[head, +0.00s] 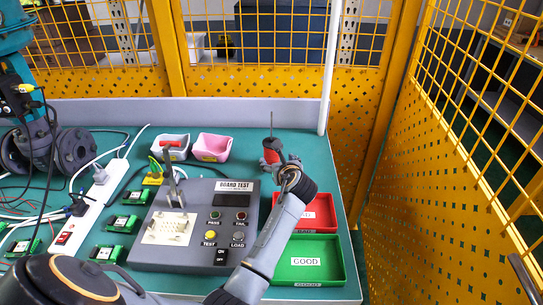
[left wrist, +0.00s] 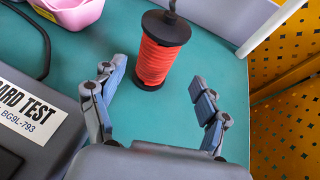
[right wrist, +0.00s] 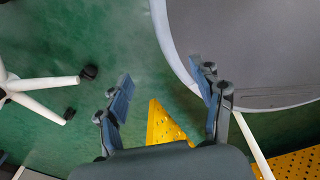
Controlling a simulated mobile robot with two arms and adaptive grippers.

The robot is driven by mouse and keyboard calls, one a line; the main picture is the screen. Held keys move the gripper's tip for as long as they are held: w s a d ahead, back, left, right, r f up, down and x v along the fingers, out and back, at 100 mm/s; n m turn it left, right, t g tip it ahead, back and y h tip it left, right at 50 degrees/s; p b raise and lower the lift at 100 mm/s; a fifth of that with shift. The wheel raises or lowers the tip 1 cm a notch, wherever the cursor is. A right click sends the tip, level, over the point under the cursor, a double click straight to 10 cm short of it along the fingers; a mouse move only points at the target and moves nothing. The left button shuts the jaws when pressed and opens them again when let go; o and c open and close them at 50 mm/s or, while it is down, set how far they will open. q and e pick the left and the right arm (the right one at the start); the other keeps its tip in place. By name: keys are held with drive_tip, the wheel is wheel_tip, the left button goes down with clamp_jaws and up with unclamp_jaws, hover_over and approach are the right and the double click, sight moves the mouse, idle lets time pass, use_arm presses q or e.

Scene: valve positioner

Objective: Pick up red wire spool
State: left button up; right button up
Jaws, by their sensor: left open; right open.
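The red wire spool (head: 272,150) stands upright on the green table top, behind the red tray. It has black end flanges and a thin dark spindle rising from its top. In the left wrist view the spool (left wrist: 155,58) stands just beyond my open left gripper (left wrist: 158,95), roughly between the lines of its fingers, with a gap and no contact seen. In the head view my left gripper (head: 288,170) is just in front of the spool and hides part of its lower side. My right gripper (right wrist: 165,95) is open and empty over the green floor, away from the table.
A board test box (head: 195,225) stands left of my left arm. A red tray (head: 323,212) and a green GOOD tray (head: 335,258) are at right. A pink bin (head: 212,147) stands left of the spool. A white post (head: 330,80) and yellow mesh fence (head: 480,130) bound the right side.

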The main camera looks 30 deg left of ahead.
sight(273, 157)
use_arm(q)
drive_tip(key=shift+w+a+f, duration=0.15)
drive_tip(key=shift+w+a, duration=0.15)
drive_tip(key=shift+a, duration=0.15)
drive_tip(key=x, duration=0.3)
drive_tip(key=shift+a+f, duration=0.1)
drive_tip(key=shift+a, duration=0.3)
drive_tip(key=shift+w+a+f, duration=0.2)
drive_tip(key=shift+w+a, duration=0.05)
drive_tip(key=shift+w, duration=0.15)
drive_tip(key=shift+s+r, duration=0.1)
drive_tip(key=shift+c, duration=1.4)
drive_tip(key=c, duration=1.1)
drive_tip(key=shift+c, duration=0.7)
use_arm(e)
drive_tip(key=shift+w+a+f, duration=0.15)
drive_tip(key=shift+w+a, duration=0.4)
drive_tip(key=shift+w, duration=0.15)
use_arm(q)
drive_tip(key=shift+r, duration=0.15)
